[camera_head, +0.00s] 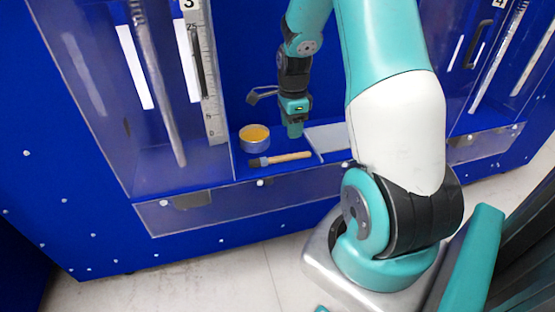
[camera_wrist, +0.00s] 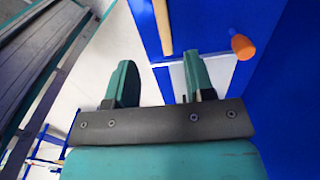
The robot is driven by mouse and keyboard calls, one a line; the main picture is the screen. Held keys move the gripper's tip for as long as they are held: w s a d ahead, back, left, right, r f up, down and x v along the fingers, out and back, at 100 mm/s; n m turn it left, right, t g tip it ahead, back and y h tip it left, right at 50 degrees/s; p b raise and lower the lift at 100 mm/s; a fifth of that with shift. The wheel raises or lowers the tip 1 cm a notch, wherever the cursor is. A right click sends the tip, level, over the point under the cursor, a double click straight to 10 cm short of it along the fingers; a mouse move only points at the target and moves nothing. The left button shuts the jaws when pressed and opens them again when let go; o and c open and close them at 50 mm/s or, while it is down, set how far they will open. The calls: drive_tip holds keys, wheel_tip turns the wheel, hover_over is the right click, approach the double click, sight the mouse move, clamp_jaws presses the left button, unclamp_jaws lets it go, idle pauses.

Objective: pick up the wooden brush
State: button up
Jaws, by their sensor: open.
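The wooden brush (camera_head: 287,157) lies on the blue ledge, its dark bristles to the left and its pale handle to the right. In the wrist view, part of a wooden handle (camera_wrist: 163,25) shows beyond the fingertips, at the top. My gripper (camera_head: 295,133) points down over the ledge, just behind the brush in the head view. In the wrist view, my gripper (camera_wrist: 162,75) has its two teal fingers wide apart, with nothing held between them. The brush's bristles are out of the wrist view.
A round tin with yellow contents (camera_head: 255,137) stands behind the brush's bristle end. A flat pale plate (camera_head: 328,136) lies to the right. An orange-ended object (camera_wrist: 243,46) shows right of my fingers. Clear panels and blue walls (camera_head: 240,60) enclose the ledge.

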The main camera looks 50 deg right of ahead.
hover_over(291, 155)
drive_tip(key=f, duration=0.5)
drive_tip(key=shift+s+a, duration=0.1)
drive_tip(key=shift+a, duration=0.2)
drive_tip(key=shift+d+f+p, duration=0.15)
drive_tip(key=shift+f+p, duration=0.1)
drive_tip(key=shift+f, duration=1.05)
drive_tip(key=shift+d+f+p, duration=0.15)
drive_tip(key=shift+f+p, duration=0.05)
drive_tip(key=shift+f, duration=1.05)
clamp_jaws()
